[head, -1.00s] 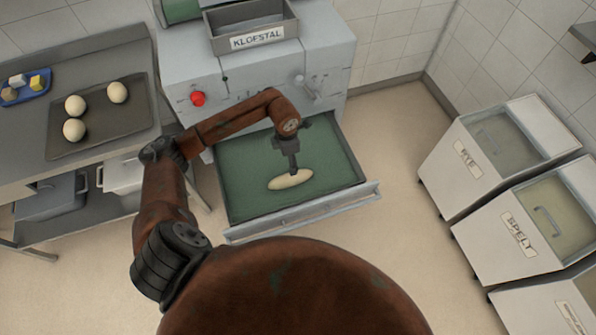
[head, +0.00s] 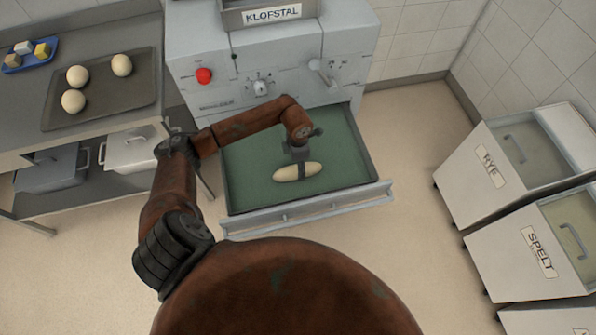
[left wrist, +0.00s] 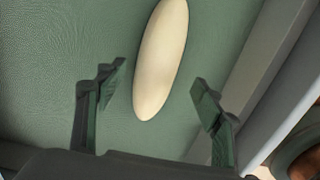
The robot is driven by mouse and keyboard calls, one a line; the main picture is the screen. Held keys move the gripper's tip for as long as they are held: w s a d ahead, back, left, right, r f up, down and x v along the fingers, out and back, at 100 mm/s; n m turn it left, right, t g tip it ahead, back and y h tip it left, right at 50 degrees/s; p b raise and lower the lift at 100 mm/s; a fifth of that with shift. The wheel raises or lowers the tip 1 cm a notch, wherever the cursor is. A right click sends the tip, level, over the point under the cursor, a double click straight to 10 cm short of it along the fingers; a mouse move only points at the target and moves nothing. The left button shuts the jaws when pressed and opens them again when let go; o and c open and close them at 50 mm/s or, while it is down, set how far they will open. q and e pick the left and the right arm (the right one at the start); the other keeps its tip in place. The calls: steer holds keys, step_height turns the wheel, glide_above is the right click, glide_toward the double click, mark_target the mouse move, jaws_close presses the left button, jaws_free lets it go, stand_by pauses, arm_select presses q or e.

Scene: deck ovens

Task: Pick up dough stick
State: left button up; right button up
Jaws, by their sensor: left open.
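The dough stick (head: 285,174) is a pale, elongated loaf shape lying on the green-lined drawer tray (head: 245,192) of the machine. In the left wrist view the dough stick (left wrist: 162,60) lies ahead of and between the two spread fingers. My left gripper (head: 302,172) is over the dough stick in the head view and hides a small part of it. In the left wrist view my left gripper (left wrist: 155,105) is open and empty, with a gap on each side of the dough. My right gripper is in neither view.
The machine (head: 270,65) with a red button stands behind the drawer. A dark tray (head: 105,110) with round dough balls is on the left counter. A blue tray (head: 42,62) holds small cubes. Bins labelled RYE (head: 460,180) and SPELT (head: 505,255) stand at right. The floor between is clear.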

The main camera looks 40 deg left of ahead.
arm_select(q)
step_height(320, 180, down, 5)
steer(key=shift+w+a+r+b, duration=0.1)
steer(key=shift+a+r+b, duration=0.1)
steer(key=shift+b, duration=0.25)
steer(key=shift+r, duration=0.1)
steer(key=shift+c, duration=0.6)
steer(key=c, duration=1.2)
steer(key=shift+c, duration=0.2)
